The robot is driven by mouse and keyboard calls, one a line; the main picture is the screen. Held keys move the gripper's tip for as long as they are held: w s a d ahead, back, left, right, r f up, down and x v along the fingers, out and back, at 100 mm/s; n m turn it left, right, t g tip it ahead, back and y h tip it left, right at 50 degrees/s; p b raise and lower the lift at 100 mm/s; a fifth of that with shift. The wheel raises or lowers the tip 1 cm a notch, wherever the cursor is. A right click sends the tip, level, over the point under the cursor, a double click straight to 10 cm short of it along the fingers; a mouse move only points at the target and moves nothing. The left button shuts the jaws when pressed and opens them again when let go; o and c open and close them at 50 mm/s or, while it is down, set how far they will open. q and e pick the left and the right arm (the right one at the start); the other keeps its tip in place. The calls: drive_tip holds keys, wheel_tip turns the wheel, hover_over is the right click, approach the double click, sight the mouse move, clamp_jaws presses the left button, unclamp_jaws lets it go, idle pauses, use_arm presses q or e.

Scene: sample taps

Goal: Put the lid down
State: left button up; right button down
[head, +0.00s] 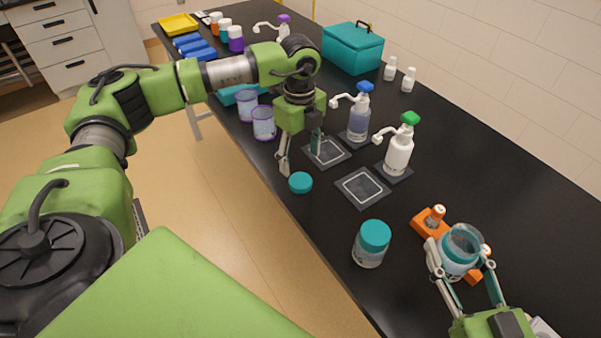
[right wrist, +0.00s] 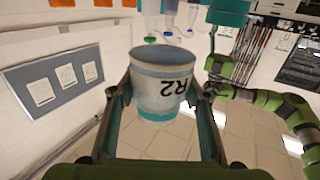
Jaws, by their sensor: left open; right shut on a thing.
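A teal lid (head: 300,182) lies on the black bench near its front edge, apart from any jar. My left gripper (head: 301,162) points down just above and beside the lid; it is open, with nothing between its fingers. My right gripper (head: 466,272) is shut on a clear jar (head: 460,252) with no lid on it, at the right of the head view. In the right wrist view the jar (right wrist: 160,85) sits between the two fingers, and its label reads R2.
A second jar with a teal lid (head: 371,243) stands near the front edge. An orange rack (head: 421,222) is by the right gripper. Dark square pads (head: 362,188) and pump bottles with blue (head: 359,122) and green (head: 398,150) tops stand behind. Purple-rimmed cups (head: 263,123) are left of the left gripper.

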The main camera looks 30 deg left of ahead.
use_arm(q)
drive_tip(key=shift+r+b, duration=0.35)
drive_tip(key=shift+r, duration=1.85)
use_arm(e)
drive_tip(key=shift+f, duration=0.5)
